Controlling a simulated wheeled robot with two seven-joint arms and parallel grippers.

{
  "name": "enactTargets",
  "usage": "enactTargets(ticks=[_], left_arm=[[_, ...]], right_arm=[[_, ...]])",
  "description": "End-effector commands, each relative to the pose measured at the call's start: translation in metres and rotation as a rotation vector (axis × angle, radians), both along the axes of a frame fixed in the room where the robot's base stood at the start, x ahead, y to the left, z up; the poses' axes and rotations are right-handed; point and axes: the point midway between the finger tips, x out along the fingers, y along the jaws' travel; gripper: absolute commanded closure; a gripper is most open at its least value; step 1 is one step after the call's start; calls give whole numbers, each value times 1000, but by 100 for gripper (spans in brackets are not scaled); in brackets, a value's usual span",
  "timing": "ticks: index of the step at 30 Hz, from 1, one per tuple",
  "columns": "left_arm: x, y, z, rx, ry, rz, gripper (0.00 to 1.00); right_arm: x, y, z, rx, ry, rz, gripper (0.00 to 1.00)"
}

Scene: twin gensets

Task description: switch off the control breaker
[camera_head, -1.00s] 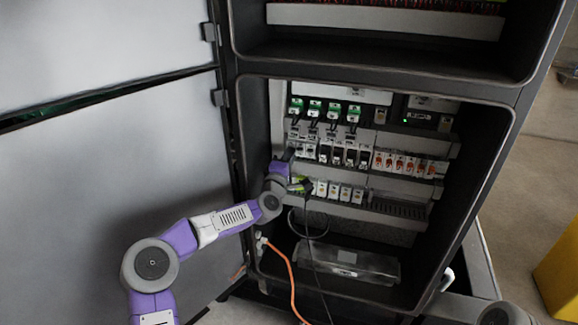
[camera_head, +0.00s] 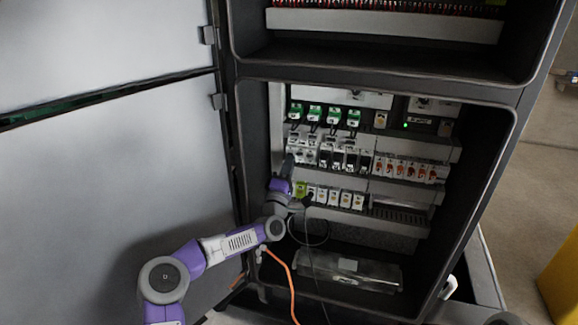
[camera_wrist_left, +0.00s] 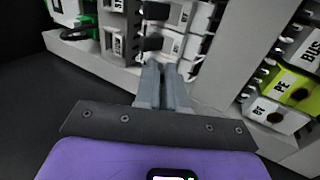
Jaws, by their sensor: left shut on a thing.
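The breakers form a middle row in the open cabinet, with white breakers (camera_head: 296,152) at its left end. My left gripper (camera_head: 288,165) is at this left end, in front of the lower part of the row. In the left wrist view my left gripper (camera_wrist_left: 162,68) has its two grey fingers close together, their tips against the white breaker (camera_wrist_left: 172,44) with black levers. The fingers are shut on what looks like the control breaker's toggle, mostly hidden between the tips. The breaker's label cannot be read. My right gripper is not in view.
A row of terminals, with a green-yellow PE block (camera_wrist_left: 292,88), lies below the breakers. Green plugs (camera_head: 315,110) sit above and red-marked breakers (camera_head: 400,168) to the right. A black cable and an orange cable (camera_head: 285,265) hang below. The cabinet door (camera_head: 110,150) stands open on the left.

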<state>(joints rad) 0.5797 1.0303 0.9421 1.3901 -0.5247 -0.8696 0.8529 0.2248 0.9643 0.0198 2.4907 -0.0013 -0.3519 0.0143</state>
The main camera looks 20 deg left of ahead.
Motion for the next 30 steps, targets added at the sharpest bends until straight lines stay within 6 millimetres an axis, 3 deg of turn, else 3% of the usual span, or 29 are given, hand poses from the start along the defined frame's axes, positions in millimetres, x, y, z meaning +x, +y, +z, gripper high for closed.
enactTargets(ticks=[6, 7, 11, 22, 30], left_arm=[[0, 0, 1, -1, -2, 1, 100], [0, 0, 1, -1, -2, 1, 86], [0, 0, 1, 0, -1, 1, 66], [-3, 0, -1, 1, 0, 0, 65], [-30, 2, -14, 2, 3, 1, 65]], right_arm=[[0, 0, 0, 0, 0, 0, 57], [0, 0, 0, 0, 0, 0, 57], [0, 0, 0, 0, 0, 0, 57], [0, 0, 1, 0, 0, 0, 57], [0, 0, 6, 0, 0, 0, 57]])
